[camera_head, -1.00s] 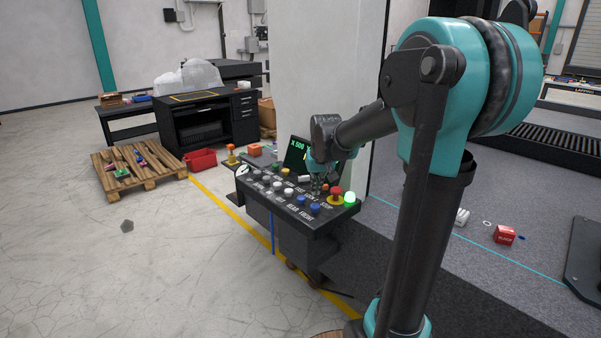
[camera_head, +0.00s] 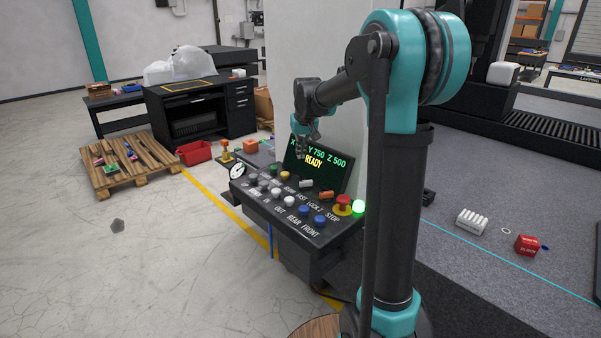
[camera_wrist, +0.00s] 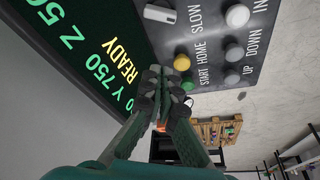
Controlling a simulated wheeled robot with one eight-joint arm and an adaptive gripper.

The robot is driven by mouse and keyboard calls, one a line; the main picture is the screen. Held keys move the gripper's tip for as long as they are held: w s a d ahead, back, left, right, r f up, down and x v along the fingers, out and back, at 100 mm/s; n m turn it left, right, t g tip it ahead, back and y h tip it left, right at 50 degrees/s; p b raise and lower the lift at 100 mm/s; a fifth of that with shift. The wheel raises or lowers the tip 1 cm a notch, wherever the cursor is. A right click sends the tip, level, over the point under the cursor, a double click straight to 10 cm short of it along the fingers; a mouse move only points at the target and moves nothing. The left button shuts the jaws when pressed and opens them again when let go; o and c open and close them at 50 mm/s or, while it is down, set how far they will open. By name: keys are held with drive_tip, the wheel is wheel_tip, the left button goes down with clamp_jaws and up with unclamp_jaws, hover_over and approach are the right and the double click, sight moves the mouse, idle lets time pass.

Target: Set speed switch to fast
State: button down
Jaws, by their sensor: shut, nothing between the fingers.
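The speed switch (camera_head: 306,184) is a small pale lever on the sloped control panel (camera_head: 250,205), by the SLOW and FAST labels. In the wrist view the switch (camera_wrist: 160,13) shows at the top edge beside SLOW; FAST is out of frame. I cannot tell for sure which setting it points to. My gripper (camera_head: 301,154) is raised in front of the upper left of the screen, apart from the switch. In the wrist view my gripper (camera_wrist: 160,78) has its fingers together and empty, near the yellow HOME button (camera_wrist: 182,62).
The screen (camera_head: 318,172) reads READY. A red STOP button (camera_head: 343,201), a lit green lamp (camera_head: 358,207), an orange LOCK Z knob (camera_head: 327,195) and several white and blue buttons share the panel. A white pillar stands behind.

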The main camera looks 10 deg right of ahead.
approach(302, 176)
drive_tip(key=f, duration=0.1)
drive_tip(key=a+f, duration=0.1)
drive_tip(key=f, duration=0.2)
drive_tip(key=shift+w+a+f, duration=0.3)
drive_tip(key=shift+w+f, duration=0.1)
drive_tip(key=shift+s+d+f, duration=0.1)
drive_tip(key=shift+s+f, duration=0.1)
drive_tip(key=shift+s, duration=0.35)
drive_tip(key=shift+s+f, duration=0.15)
drive_tip(key=shift+s, duration=0.4)
drive_tip(key=shift+s+d, duration=0.1)
drive_tip(key=shift+s, duration=0.7)
drive_tip(key=shift+s+n+y, duration=0.1)
drive_tip(key=shift+n+y, duration=0.2)
drive_tip(key=shift+n, duration=0.6)
drive_tip(key=n, duration=0.2)
drive_tip(key=shift+s+n+g+y, duration=0.25)
drive_tip(key=shift+n+g+y, duration=0.05)
drive_tip(key=shift+n+y, duration=0.1)
drive_tip(key=n, duration=0.3)
drive_tip(key=n+y, duration=0.1)
drive_tip(key=shift+s+a+n+g, duration=0.3)
drive_tip(key=shift+s+g, duration=0.05)
drive_tip(key=shift+g, duration=0.05)
drive_tip(key=shift+d, duration=0.1)
